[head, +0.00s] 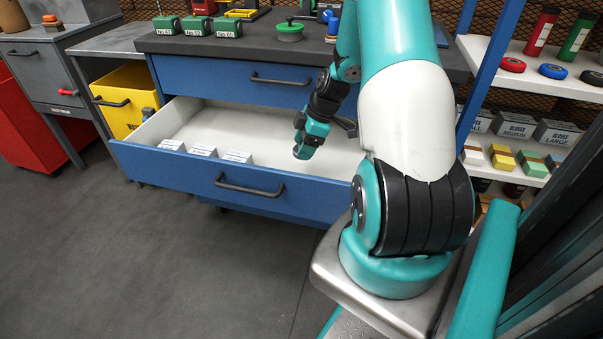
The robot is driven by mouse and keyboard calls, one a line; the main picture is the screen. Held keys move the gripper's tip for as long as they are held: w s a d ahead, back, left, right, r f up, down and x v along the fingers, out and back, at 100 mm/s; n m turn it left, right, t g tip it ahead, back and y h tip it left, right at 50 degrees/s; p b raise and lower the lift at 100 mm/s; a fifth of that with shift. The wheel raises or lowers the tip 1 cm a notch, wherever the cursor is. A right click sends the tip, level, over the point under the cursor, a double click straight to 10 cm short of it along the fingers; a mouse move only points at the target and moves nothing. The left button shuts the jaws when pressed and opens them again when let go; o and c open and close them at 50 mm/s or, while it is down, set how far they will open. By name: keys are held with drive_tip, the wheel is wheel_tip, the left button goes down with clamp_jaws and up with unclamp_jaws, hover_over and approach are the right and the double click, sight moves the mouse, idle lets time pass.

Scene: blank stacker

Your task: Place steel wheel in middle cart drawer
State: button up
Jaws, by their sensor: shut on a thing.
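The blue middle cart drawer (205,182) is pulled open, with a white inside and a dark handle on its front. My gripper (308,140) hangs over the right half of this drawer, pointing down. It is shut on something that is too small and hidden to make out. I cannot clearly see a steel wheel in this view. My arm hides the right end of the drawer.
Several small white labelled blocks (203,151) stand along the drawer's front left. The drawer above (240,80) is shut. The dark cart top (250,45) holds green boxes and a green-lidded dish (289,31). Shelves (545,70) stand at right. Floor at left front is clear.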

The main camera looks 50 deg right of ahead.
wheel_tip(320, 180, down, 10)
drive_tip(key=shift+r+b, duration=0.15)
drive_tip(key=shift+b, duration=0.55)
drive_tip(key=o, duration=1.1)
